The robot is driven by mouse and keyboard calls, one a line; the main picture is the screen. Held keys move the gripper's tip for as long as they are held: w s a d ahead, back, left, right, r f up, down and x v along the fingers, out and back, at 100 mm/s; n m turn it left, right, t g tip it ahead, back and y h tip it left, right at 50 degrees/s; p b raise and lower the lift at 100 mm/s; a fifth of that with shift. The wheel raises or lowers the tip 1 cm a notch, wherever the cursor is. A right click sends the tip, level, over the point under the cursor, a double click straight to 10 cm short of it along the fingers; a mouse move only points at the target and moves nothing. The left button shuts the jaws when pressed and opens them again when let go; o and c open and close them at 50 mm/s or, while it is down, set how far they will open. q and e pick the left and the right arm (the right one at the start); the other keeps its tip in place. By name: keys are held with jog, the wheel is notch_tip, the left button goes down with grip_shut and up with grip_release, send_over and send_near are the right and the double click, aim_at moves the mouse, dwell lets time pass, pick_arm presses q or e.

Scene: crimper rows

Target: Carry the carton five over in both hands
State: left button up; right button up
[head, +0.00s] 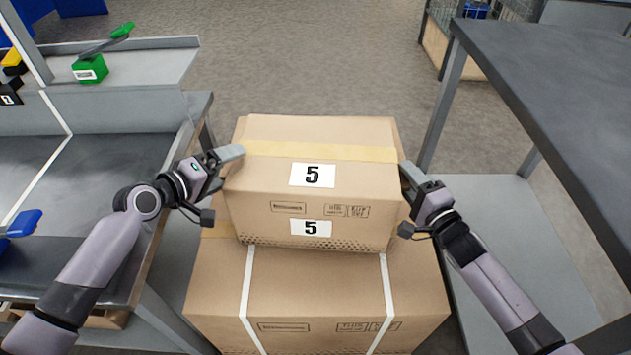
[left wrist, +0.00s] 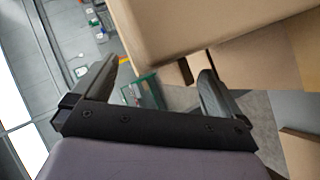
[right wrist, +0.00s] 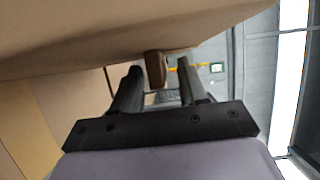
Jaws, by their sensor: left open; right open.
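The carton five (head: 310,215) is a brown box with a yellow tape band and two white labels marked 5. It appears to rest on a larger brown carton (head: 318,290) with white straps. My left gripper (head: 222,184) is open at its left side, and my right gripper (head: 406,198) is open at its right side. The left wrist view shows a small brown block (left wrist: 186,70) on the carton's side near the open fingers. The right wrist view shows a similar block (right wrist: 155,69) between the open fingers. Whether the fingers touch the carton is unclear.
A dark-topped table (head: 560,80) with a lower shelf stands close at right. Open grey floor (head: 310,60) lies beyond the cartons. A wire-sided crate (head: 450,50) stands far right.

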pick_arm(q)
jog(key=shift+w+d+f, duration=0.1)
jog(key=shift+w+d, duration=0.05)
jog(key=shift+w, duration=0.1)
pick_arm(e)
jog(key=shift+w+a, duration=0.15)
jog(key=shift+w, duration=0.15)
pick_arm(q)
jog(key=c, duration=0.5)
pick_arm(e)
jog(key=c, duration=0.6)
pick_arm(q)
jog(key=c, duration=0.5)
pick_arm(e)
grip_shut()
pick_arm(q)
grip_shut()
jog(key=shift+w+r, duration=0.1)
jog(key=shift+r, duration=0.2)
pick_arm(e)
jog(key=shift+w+r, duration=0.1)
jog(key=shift+r, duration=0.3)
